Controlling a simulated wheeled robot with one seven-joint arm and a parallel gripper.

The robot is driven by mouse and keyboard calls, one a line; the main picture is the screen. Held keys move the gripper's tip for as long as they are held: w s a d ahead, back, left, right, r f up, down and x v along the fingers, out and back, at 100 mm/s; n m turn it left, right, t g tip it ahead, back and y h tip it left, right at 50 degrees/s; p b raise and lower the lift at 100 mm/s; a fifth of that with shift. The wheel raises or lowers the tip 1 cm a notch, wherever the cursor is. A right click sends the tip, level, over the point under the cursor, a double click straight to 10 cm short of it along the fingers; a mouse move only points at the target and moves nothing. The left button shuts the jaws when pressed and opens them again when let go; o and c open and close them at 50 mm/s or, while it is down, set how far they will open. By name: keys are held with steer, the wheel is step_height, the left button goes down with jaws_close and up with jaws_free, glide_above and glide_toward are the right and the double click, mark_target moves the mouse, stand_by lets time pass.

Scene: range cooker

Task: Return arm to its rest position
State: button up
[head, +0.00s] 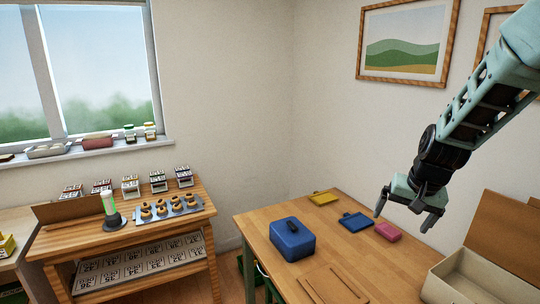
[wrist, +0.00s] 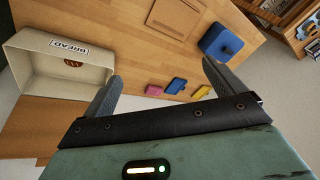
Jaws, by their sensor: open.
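My gripper (head: 404,210) hangs at the end of my arm, above the right part of the wooden table in the head view. Its two fingers are spread apart with nothing between them. In the wrist view my gripper (wrist: 162,85) also shows open and empty, its fingers pointing out over the table. The arm comes in from the upper right and is clear of the table and the things on it.
The table (head: 275,270) carries a blue box (head: 292,240), yellow, blue and pink flat pieces, and a cream bread bin (wrist: 60,75) labelled BREAD at the right. A wooden shelf unit (head: 200,218) with a tray of buns stands left. Framed pictures hang behind my arm.

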steer(key=s+a+f+n+g+y+b, duration=0.1)
steer(key=s+a+n, duration=0.2)
steer(key=s+a, duration=0.4)
steer(key=s+a+f+n+g+y+b, duration=0.1)
steer(key=s+a+n+b, duration=0.15)
steer(key=s+a, duration=0.55)
steer(key=s+a+f+n+h, duration=0.1)
steer(key=s+a+n, duration=0.2)
steer(key=s, duration=0.4)
steer(key=s+a+f+n+g+b, duration=0.1)
steer(key=s+a+n, duration=0.3)
steer(key=s, duration=0.3)
steer(key=shift+s+n+g+h+b, duration=0.3)
steer(key=shift+s+n+h, duration=0.05)
steer(key=shift+s+h, duration=0.05)
